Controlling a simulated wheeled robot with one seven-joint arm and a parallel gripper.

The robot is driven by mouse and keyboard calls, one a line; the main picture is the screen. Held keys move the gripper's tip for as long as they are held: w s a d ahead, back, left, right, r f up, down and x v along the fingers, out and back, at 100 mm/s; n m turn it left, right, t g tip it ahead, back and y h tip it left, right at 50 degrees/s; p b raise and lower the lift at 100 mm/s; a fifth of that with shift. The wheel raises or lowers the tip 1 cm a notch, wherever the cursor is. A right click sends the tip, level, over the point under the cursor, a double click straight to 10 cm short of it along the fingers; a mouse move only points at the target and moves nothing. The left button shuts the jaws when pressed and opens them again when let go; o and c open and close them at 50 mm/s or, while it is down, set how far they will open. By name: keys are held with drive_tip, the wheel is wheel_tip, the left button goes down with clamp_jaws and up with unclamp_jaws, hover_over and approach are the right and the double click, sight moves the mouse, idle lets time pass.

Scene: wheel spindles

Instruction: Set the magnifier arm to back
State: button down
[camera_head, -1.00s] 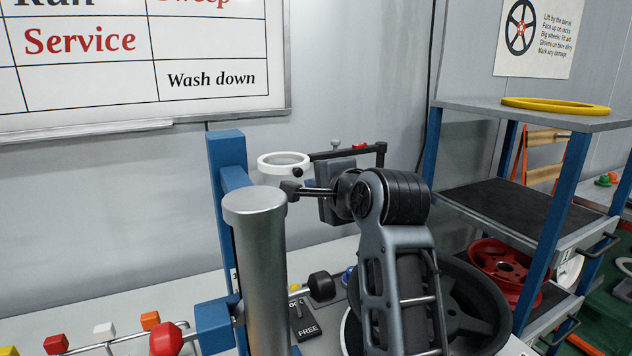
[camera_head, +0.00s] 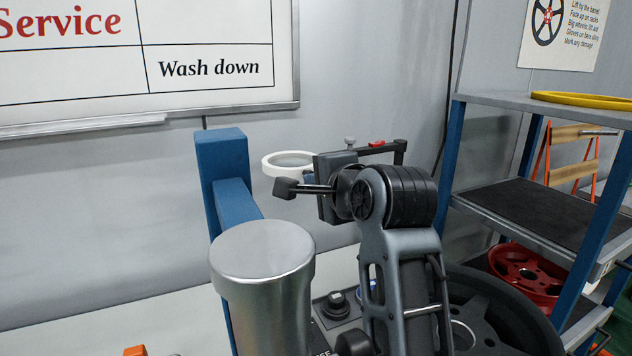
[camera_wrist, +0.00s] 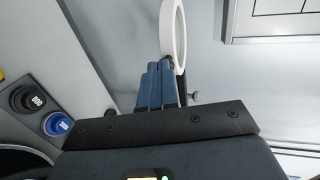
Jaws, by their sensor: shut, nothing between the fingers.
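The magnifier is a white ring (camera_head: 268,171) on a thin black arm (camera_head: 386,148), which has a grey knob and a red piece on top. The ring points left from the arm's right-hand end, and my gripper hides the stretch between. My gripper (camera_head: 309,178) is in front of the arm, just right of the ring. In the wrist view its blue fingers (camera_wrist: 160,72) are together and empty, with the ring (camera_wrist: 168,25) just beyond the tips. I cannot tell whether they touch the ring or the arm.
A thick grey metal cylinder (camera_head: 262,275) and a blue post (camera_head: 222,165) stand left of my arm. A blue-framed shelf rack (camera_head: 530,215) with a red wheel (camera_head: 527,272) is at right. Black and blue knobs (camera_wrist: 57,124) sit on a panel below. The wall is behind.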

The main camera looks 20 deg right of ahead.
drive_tip(key=shift+w+a+r+m+h+b, duration=0.15)
drive_tip(key=shift+w+a+m+h, duration=0.15)
drive_tip(key=shift+w, duration=0.35)
drive_tip(key=shift+w+a+f+m+h+b, duration=0.1)
drive_tip(key=shift+w+a+m+h+b, duration=0.1)
drive_tip(key=shift+w+a+h, duration=0.3)
drive_tip(key=shift+w+d+r, duration=0.1)
drive_tip(key=shift+d, duration=0.05)
drive_tip(key=d+b+v, duration=0.1)
drive_tip(key=v, duration=0.7)
drive_tip(key=shift+a, duration=0.3)
